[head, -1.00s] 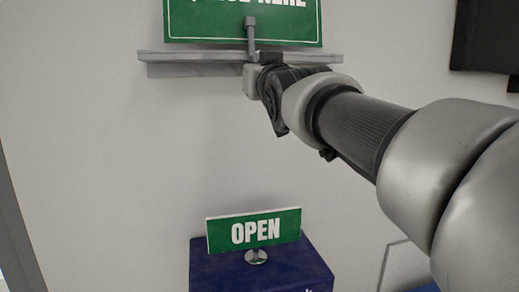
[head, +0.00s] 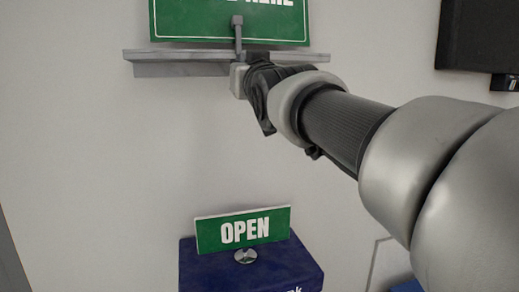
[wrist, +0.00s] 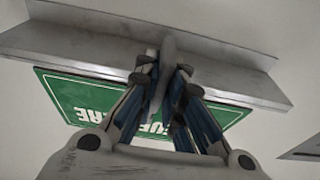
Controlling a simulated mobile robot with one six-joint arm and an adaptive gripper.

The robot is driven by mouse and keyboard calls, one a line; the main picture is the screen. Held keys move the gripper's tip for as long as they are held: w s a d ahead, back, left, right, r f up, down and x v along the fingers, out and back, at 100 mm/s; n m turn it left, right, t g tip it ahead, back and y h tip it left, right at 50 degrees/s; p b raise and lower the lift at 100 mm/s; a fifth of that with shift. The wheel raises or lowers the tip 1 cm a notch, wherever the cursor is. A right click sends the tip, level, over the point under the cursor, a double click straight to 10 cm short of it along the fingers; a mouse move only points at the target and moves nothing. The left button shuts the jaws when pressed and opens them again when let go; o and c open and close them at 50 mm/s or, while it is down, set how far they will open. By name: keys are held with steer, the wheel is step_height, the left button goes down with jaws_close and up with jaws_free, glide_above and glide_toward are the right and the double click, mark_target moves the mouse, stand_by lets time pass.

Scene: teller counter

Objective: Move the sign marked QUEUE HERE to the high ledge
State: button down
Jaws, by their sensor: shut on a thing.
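The green QUEUE HERE sign (head: 200,22) is at the top of the head view, its upper part cut off by the frame. Its lower edge shows just above the high grey ledge (head: 175,62); I cannot tell whether it touches. A grey post (head: 238,35) stands in front of the sign. My gripper (head: 243,75) is at the front of the ledge, shut on the post. In the wrist view the sign (wrist: 75,95) appears upside down behind my fingers (wrist: 163,80), which close around the post; the ledge (wrist: 70,45) runs across the top.
A green OPEN sign (head: 212,236) stands on a dark blue box (head: 215,273) below the ledge. A black screen (head: 480,40) hangs on the wall at the upper right. The wall between ledge and box is bare.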

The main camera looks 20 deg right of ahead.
steer(key=shift+w+f+b, duration=0.1)
steer(key=shift+f+b, duration=0.85)
steer(key=shift+b, duration=0.05)
stand_by(0.7)
steer(key=c, duration=1.6)
jaws_free()
steer(key=shift+o, duration=0.4)
steer(key=o, duration=0.4)
steer(key=s+f, duration=0.1)
steer(key=s, duration=0.8)
steer(key=shift+f, duration=0.15)
steer(key=shift+f, duration=0.15)
